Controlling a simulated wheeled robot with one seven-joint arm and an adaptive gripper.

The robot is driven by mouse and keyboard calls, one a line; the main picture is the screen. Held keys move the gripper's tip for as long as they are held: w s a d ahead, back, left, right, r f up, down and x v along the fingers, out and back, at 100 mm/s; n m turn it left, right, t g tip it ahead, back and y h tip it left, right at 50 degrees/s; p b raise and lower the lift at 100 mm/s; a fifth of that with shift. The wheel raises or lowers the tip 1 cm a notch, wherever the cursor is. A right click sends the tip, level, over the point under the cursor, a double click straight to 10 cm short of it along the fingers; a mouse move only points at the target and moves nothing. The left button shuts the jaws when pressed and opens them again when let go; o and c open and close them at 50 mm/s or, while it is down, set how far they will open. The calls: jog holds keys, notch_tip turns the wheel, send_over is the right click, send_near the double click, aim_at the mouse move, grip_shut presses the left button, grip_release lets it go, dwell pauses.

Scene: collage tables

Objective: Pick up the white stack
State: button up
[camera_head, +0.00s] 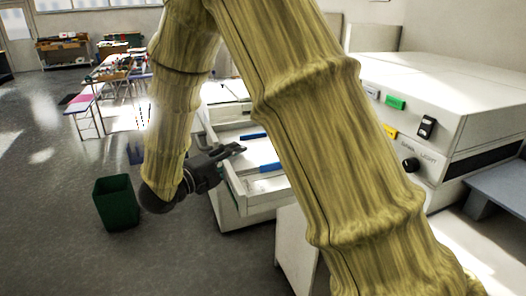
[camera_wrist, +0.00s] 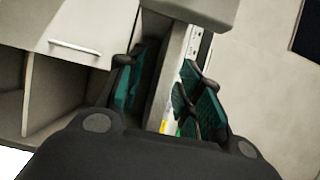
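My gripper (camera_head: 236,151) reaches right, over the edge of a white open-topped unit (camera_head: 236,212), in the head view. In the wrist view the teal-padded fingers of my gripper (camera_wrist: 165,85) stand apart. A pale upright edge with dark markings (camera_wrist: 191,45) shows between and behind them; I cannot tell whether it belongs to a stack. No contact with the fingers is clear. I cannot surely pick out a white stack in either view. My arm hides the middle of the head view, including part of the unit.
Blue items (camera_head: 270,168) lie in the unit. A dark green bin (camera_head: 117,203) stands on the floor at left. A large white machine (camera_head: 450,95) with coloured buttons stands at right. Cluttered tables (camera_head: 85,98) are at the back left. The wrist view shows a cabinet door (camera_wrist: 85,25).

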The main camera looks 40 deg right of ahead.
grip_shut()
dwell(0.3)
notch_tip(320, 180, up, 10)
jog(key=shift+f+b, duration=0.1)
jog(key=shift+b, duration=0.3)
jog(key=shift+r, duration=0.2)
